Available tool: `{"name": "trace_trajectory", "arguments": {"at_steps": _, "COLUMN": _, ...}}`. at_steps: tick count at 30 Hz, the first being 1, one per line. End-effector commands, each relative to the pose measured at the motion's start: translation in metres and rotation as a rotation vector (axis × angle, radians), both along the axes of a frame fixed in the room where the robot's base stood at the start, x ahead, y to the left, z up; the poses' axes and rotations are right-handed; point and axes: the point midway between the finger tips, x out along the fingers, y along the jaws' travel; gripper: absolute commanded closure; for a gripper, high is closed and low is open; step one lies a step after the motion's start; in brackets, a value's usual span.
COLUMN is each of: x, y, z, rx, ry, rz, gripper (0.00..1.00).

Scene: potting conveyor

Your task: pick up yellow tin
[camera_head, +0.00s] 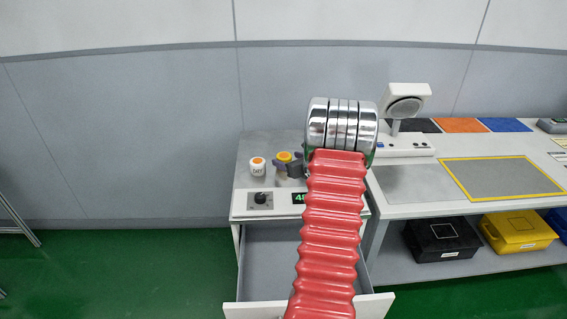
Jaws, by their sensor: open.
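A small tin with a yellow top (284,156) stands on the pale cabinet top (256,143) left of my arm. My gripper (286,164) is at this tin, with dark fingers apart at its left and right sides. The fingers look close to the tin, but I cannot tell whether they touch it. My red arm sleeve and silver wrist rings hide the right part of the cabinet top and part of the gripper.
The cabinet front has a dark knob (260,198) and an open drawer (268,262). A workbench (405,209) stands right, with a white device (405,101) on it and a black box (442,238) below.

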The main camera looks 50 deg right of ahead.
Motion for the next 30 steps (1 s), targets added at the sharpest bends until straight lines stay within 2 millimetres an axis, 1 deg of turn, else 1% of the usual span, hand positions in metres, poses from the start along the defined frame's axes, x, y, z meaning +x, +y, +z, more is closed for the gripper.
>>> {"name": "trace_trajectory", "arguments": {"at_steps": 1, "x": 0.0065, "y": -0.0024, "z": -0.0027, "rx": 0.0, "ry": 0.0, "rz": 0.0, "gripper": 0.32}}
{"name": "trace_trajectory", "arguments": {"at_steps": 6, "x": 0.0154, "y": -0.0064, "z": -0.0065, "rx": 0.001, "ry": 0.0, "rz": 0.0, "gripper": 0.32}}
{"name": "trace_trajectory", "arguments": {"at_steps": 22, "x": 0.0151, "y": -0.0067, "z": -0.0064, "rx": 0.0, "ry": 0.0, "rz": -0.001, "gripper": 0.32}}
{"name": "trace_trajectory", "arguments": {"at_steps": 30, "x": 0.015, "y": -0.0068, "z": -0.0064, "rx": 0.0, "ry": 0.0, "rz": -0.001, "gripper": 0.51}}
